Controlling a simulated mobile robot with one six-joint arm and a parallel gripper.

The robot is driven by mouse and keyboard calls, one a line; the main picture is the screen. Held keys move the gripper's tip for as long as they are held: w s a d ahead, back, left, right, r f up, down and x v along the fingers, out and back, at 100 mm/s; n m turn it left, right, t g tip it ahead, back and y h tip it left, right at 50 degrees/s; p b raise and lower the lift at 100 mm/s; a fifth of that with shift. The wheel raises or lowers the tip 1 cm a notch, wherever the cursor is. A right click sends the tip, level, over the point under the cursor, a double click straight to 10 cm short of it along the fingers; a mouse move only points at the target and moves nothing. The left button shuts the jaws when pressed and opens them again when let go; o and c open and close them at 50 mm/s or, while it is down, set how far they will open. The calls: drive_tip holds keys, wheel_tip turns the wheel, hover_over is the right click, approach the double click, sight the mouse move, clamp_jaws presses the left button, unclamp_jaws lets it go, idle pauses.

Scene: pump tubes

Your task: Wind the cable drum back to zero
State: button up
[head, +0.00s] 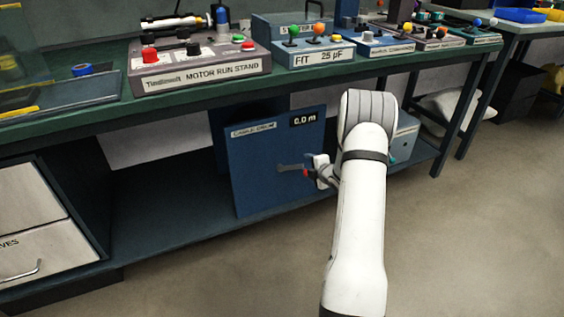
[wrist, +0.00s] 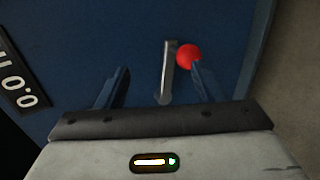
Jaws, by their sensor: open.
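The cable drum (head: 262,190) is a blue panel on the shelf below the bench, labelled "CABLE DRUM". Its display (head: 303,119) reads 0.0 m, and the display (wrist: 22,92) is also partly in the wrist view. A grey metal crank arm (wrist: 167,72) with a red knob (wrist: 188,56) is on the panel's face. My gripper (head: 308,171) is in front of the panel at the crank. In the wrist view my gripper (wrist: 160,82) is open, with the crank arm between its fingers. The red knob is beside the right fingertip; I cannot tell if they touch.
A grey box (head: 404,138) stands on the lower shelf (head: 165,215), right of the drum. White drawers (head: 35,240) are at left. Open floor lies in front.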

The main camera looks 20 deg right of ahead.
drive_tip(key=v, duration=0.8)
drive_tip(key=shift+p, duration=0.4)
drive_tip(key=shift+d, duration=0.1)
drive_tip(key=s+a+r+m+g+h+p, duration=0.1)
drive_tip(key=s+a+r+m+p, duration=0.15)
drive_tip(key=r+p, duration=0.6)
drive_tip(key=s+a+r+m+g+h+p, duration=0.1)
drive_tip(key=a+r+m+g+p, duration=0.2)
drive_tip(key=r, duration=1)
drive_tip(key=s+a+r+m+h+p, duration=0.1)
drive_tip(key=s+a+r+m+p, duration=0.15)
drive_tip(key=a+r+p, duration=0.55)
drive_tip(key=s+a+r+m+g+y+p, duration=0.1)
drive_tip(key=s+a+r+m+g+p, duration=0.1)
drive_tip(key=s+a+r+p, duration=0.3)
drive_tip(key=s+a+r+m+g+p, duration=0.2)
drive_tip(key=s+a+r+m+p, duration=0.2)
drive_tip(key=s+r, duration=0.7)
drive_tip(key=s+a+r+m+g+y+p, duration=0.1)
drive_tip(key=s+a+r+m+p, duration=0.3)
drive_tip(key=s+r+p, duration=0.4)
drive_tip(key=shift+s+a+r+g+y, duration=0.35)
drive_tip(key=shift+a+r+g, duration=0.25)
drive_tip(key=shift+a+r, duration=0.3)
